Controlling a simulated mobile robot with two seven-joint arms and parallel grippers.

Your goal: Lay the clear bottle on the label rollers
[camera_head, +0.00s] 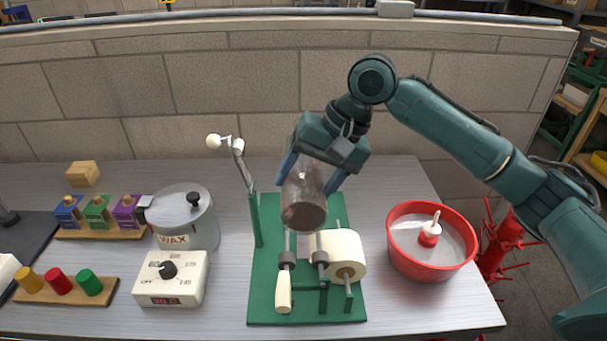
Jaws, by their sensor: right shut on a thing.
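The clear bottle (303,205) looks brownish and see-through, and its round base faces down toward the camera. My right gripper (311,172) is shut on it, with blue fingers on both sides. The neck end is hidden by the gripper. The bottle hangs tilted over the green label-roller stand (262,300), overlapping the rollers in this view. I cannot tell whether it touches them. The stand carries a white label roll (342,249), a front handle (284,290) and a crank with a white knob (214,141). My left gripper is not in view.
A grey wax pot (184,228) and a white control box (171,281) stand left of the stand. A red bowl (399,255) stands to its right. Racks of coloured blocks (100,232) and caps (65,291) lie at the left. A brick wall closes the back.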

